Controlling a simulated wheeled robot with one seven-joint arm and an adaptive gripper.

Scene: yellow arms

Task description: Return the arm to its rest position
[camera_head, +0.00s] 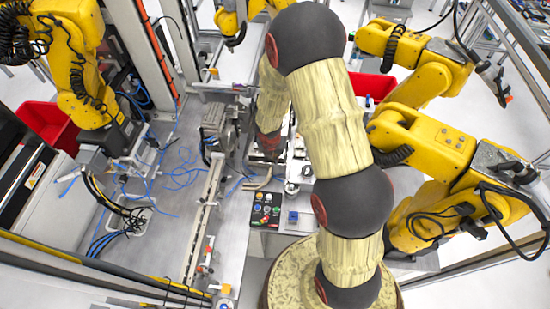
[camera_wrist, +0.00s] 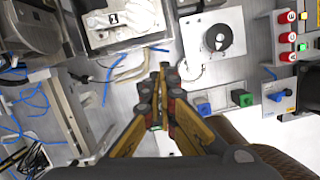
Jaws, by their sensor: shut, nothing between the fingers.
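My arm (camera_head: 332,112), cream with dark grey joints, rises from the bottom of the head view and bends over the middle of the picture. Its far part reaches down toward the machine table, partly hidden behind the near links. My gripper (camera_wrist: 163,72) shows in the wrist view with its yellow and dark fingers together at the tips and nothing between them. It is above the grey machine surface, near a tan bent piece (camera_wrist: 128,72). In the head view the fingers cannot be made out.
Yellow robot arms stand at the right (camera_head: 432,145) and left (camera_head: 75,65). A button panel (camera_head: 265,208) and blue block (camera_head: 293,216) are near my arm. Red bins stand at the left (camera_head: 48,122) and behind my arm (camera_head: 372,86). A white dial unit (camera_wrist: 214,38) is beyond my gripper.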

